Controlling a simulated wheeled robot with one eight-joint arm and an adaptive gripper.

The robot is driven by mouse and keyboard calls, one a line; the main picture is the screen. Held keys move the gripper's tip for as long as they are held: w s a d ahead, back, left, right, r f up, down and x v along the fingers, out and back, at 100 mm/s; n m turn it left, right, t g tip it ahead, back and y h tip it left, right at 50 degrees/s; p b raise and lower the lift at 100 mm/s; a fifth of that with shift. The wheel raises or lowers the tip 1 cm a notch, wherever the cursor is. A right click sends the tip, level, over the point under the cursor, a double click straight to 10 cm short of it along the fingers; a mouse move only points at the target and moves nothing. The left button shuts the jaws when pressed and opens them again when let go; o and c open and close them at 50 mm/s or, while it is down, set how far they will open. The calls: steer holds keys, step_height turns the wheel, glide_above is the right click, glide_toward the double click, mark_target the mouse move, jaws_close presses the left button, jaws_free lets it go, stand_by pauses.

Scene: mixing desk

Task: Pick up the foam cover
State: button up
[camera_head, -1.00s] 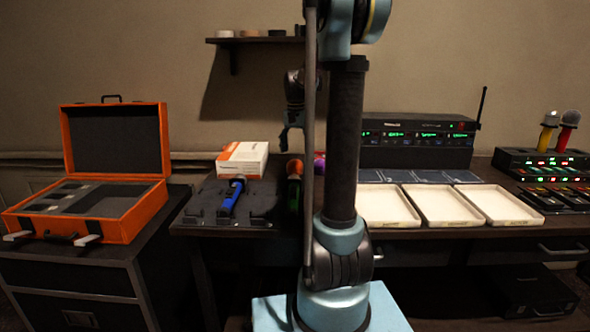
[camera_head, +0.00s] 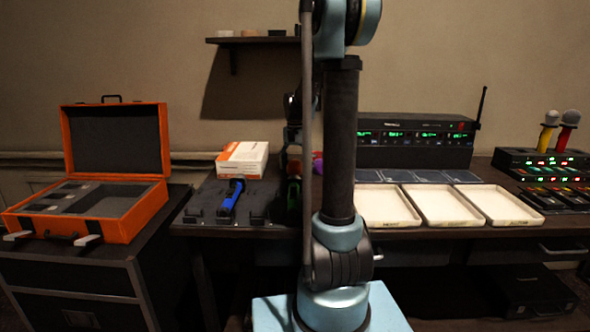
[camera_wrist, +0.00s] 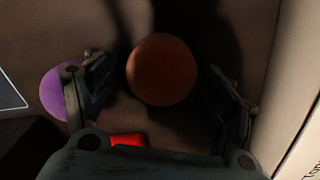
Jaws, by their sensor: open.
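A round orange-brown foam cover (camera_wrist: 162,70) lies between the spread fingers of my gripper (camera_wrist: 165,90) in the wrist view, with visible gaps on both sides. A purple round cover (camera_wrist: 55,92) is just outside the left finger; it also shows in the head view (camera_head: 318,165). A red object (camera_wrist: 128,139) is partly hidden by the gripper body. In the head view my gripper (camera_head: 291,160) is low over the desk behind my arm column, and the orange cover cannot be made out there.
A white and orange box (camera_head: 243,160) stands close on the gripper's left. In front are a dark rack (camera_head: 262,200) and a blue-handled microphone (camera_head: 231,195). White trays (camera_head: 445,205) and a receiver unit (camera_head: 415,140) are to the right. An open orange case (camera_head: 115,205) is far left.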

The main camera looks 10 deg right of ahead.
steer(key=c, duration=0.8)
